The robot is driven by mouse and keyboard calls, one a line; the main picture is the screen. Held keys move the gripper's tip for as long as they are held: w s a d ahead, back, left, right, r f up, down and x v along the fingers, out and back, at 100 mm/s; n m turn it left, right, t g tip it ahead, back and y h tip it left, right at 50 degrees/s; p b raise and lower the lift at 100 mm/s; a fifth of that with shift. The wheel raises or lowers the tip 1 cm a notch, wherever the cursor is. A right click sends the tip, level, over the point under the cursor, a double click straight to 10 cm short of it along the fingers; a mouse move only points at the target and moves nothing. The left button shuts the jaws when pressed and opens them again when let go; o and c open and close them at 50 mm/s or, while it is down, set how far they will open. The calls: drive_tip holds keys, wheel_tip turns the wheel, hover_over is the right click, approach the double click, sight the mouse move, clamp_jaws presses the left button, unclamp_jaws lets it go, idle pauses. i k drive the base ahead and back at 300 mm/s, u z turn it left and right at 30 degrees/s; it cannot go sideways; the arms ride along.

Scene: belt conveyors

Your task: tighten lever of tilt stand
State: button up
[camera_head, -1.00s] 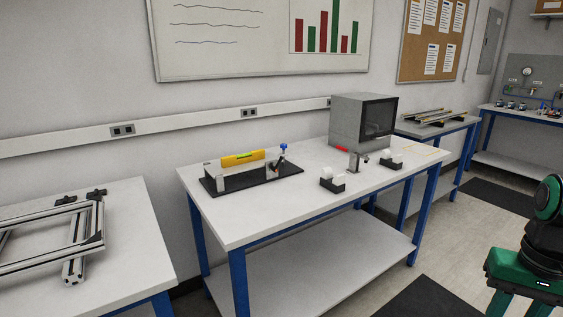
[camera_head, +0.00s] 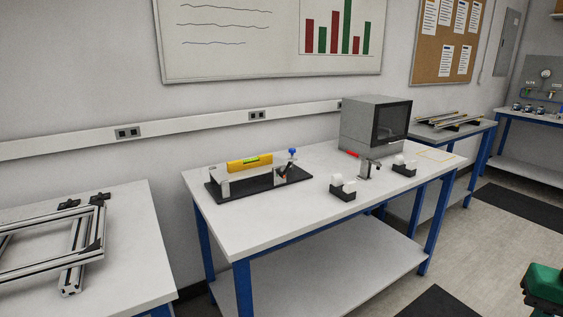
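The tilt stand has a black base plate (camera_head: 240,191) and lies on the middle white-topped bench. A yellow level (camera_head: 250,163) rests along its raised grey bar, close to horizontal. The lever with a blue ball knob (camera_head: 292,152) stands up at the right end of the stand. Its pivot is too small to make out. Part of a green block, which looks like my gripper's body (camera_head: 543,284), shows at the lower right edge, well away from the stand. Its fingertips are out of the picture, and nothing touches the lever.
A grey box with a dark screen (camera_head: 375,121), a small metal post (camera_head: 364,170) and two dark tape holders (camera_head: 343,194) stand right of the stand. A side bench with an aluminium frame (camera_head: 75,250) is at left. Open floor (camera_head: 460,250) lies at right.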

sight(283, 174)
drive_tip(key=i, duration=0.9)
